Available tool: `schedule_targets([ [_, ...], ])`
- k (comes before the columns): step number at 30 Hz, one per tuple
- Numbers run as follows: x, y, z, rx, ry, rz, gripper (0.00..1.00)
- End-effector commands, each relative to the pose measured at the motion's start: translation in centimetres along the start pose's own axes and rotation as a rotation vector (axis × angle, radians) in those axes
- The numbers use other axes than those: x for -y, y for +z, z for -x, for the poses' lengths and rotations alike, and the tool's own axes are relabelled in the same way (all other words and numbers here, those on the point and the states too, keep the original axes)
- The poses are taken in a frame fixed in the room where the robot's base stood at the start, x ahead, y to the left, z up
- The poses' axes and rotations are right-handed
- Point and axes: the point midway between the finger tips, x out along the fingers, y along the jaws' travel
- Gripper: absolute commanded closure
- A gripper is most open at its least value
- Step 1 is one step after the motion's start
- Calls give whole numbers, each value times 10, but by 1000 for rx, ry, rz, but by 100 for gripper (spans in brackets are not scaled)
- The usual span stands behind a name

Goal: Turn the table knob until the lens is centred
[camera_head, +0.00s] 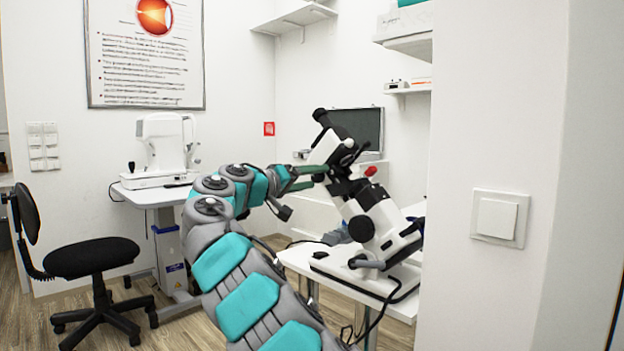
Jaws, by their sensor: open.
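A white and black optical instrument (385,225) stands tilted on a white table (330,262) right of centre. A small red knob (370,171) sits on its upper part; I cannot tell whether this is the table knob. No separate lens can be made out. My grey and teal arm rises from the bottom centre and bends right toward the instrument. My gripper (321,175) is open, with dark green fingers close to the instrument's upper left side. I cannot tell whether they touch it. The fingertips are partly lost against the instrument's dark parts.
A white eye-testing device (165,150) stands on another table (150,195) at the left. A black wheeled chair (92,258) is in front of it. A white wall (500,110) with a switch (498,218) blocks the right. Black cables (385,305) hang from the near table. Some floor shows at lower left.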

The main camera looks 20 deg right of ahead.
Motion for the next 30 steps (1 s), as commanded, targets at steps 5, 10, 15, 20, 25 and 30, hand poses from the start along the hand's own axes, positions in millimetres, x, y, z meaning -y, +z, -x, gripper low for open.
schedule_targets([
  [5, 1, 0, 15, -1, 0, 0, 29],
  [10, 2, 0, 42, -3, -1, 2, 29],
  [15, 1, -1, 68, -4, -1, 0, 29],
  [20, 0, 0, 77, -1, 0, -1, 29],
  [25, 0, 0, 77, 0, 0, 0, 29],
  [30, 0, 0, 77, 0, 0, 0, 29],
])
